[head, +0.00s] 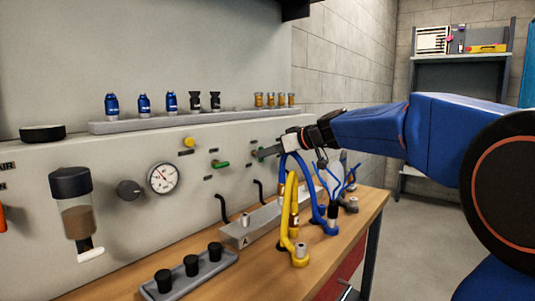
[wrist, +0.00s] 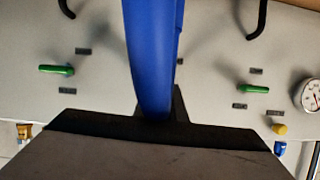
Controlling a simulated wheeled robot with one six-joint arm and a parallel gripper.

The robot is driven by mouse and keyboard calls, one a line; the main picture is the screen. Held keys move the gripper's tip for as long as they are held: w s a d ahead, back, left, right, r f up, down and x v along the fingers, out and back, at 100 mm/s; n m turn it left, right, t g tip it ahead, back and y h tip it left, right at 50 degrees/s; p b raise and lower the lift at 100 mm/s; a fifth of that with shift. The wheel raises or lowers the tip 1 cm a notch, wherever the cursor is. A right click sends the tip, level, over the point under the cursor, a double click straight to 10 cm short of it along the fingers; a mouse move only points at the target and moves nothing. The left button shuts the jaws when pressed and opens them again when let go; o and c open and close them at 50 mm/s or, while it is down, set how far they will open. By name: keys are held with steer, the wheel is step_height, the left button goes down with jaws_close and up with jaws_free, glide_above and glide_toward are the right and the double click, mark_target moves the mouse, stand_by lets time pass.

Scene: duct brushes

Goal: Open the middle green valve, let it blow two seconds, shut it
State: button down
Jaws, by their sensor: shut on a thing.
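The middle green valve (head: 255,153) shows as a small green bit on the grey panel in the head view. My gripper (head: 265,152) is at it, its dark fingers shut on its handle. In the wrist view a thick blue hose (wrist: 153,45) covers the middle valve and much of the fingers, so the angle of the handle cannot be told. The left green valve (head: 220,163), also in the wrist view (wrist: 254,89), lies level. The right green valve (wrist: 57,70) also lies level in the wrist view; my arm hides it in the head view.
Blue hose (head: 312,190) and yellow hose (head: 292,205) arch up from the bench close under my gripper. A pressure gauge (head: 163,178) and yellow button (head: 189,142) are on the panel at left. A rack of black-capped pieces (head: 190,273) stands in front.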

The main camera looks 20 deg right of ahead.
stand_by(0.3)
steer(key=c, duration=1.8)
jaws_free()
steer(key=shift+w+f, duration=0.1)
steer(key=v, duration=1.7)
steer(key=shift+s, duration=0.25)
